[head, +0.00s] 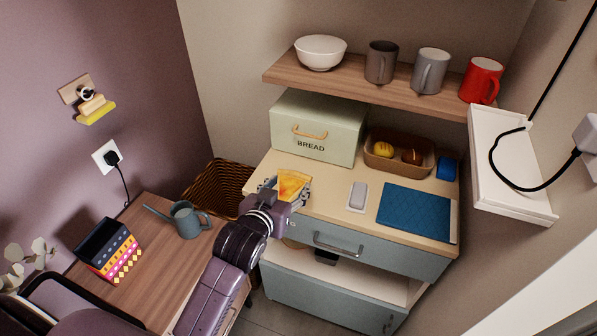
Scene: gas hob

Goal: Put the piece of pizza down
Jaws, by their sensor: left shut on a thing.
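The piece of pizza (293,184) is a yellow-orange slice at the front left of the cabinet top. My left gripper (292,191) is shut on it, with the arm coming up from the bottom of the view. The slice is over or just at the wooden cabinet top (330,206); I cannot tell whether it touches. The fingers hide part of its edges. My right gripper does not show.
A bread box (318,127) stands behind the slice. A shelf (350,85) overhangs the back. A watering can (186,219) stands on the left table.

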